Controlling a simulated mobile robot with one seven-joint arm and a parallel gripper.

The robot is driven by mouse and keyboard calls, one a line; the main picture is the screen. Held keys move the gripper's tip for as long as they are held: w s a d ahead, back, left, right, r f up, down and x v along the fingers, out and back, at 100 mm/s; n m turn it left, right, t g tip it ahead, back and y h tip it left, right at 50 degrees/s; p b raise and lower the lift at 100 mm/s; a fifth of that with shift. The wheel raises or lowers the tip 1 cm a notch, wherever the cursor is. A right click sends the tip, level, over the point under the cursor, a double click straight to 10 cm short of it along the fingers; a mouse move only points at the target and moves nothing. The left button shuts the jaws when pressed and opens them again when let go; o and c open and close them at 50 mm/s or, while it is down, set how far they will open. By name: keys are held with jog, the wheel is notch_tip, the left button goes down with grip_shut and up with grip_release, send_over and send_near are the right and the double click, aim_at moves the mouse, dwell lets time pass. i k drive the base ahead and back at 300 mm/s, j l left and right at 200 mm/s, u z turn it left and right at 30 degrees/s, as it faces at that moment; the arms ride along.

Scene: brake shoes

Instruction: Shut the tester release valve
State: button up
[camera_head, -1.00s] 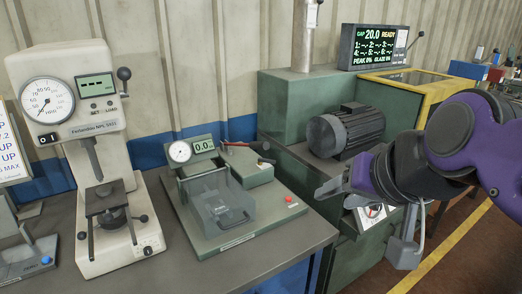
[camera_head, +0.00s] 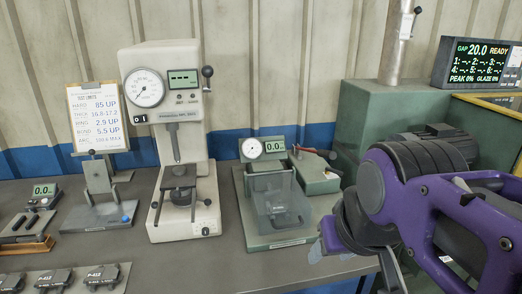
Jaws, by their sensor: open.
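The green bench tester (camera_head: 256,226) stands on the grey bench, right of the white hardness tester. It has a round dial, a display reading 0.0 and a clear guard over its front. A red-handled lever (camera_head: 316,152) lies across the top of its right-hand block. My gripper (camera_head: 322,247) is open and empty, at the tester's front right near the bench edge. It is apart from the valve and mostly hidden by my purple wrist.
The white hardness tester (camera_head: 180,98) stands to the left. A limits card (camera_head: 97,117), a small fixture (camera_head: 95,215) and several brake pads are farther left. A green machine (camera_head: 383,115) with a motor stands at right, partly behind my arm.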

aim_at(328, 169)
jog(key=i+l+u, duration=0.1)
jog(key=l+u, duration=0.35)
jog(key=l, duration=0.35)
jog(key=l+u, duration=0.1)
jog(key=l, duration=0.7)
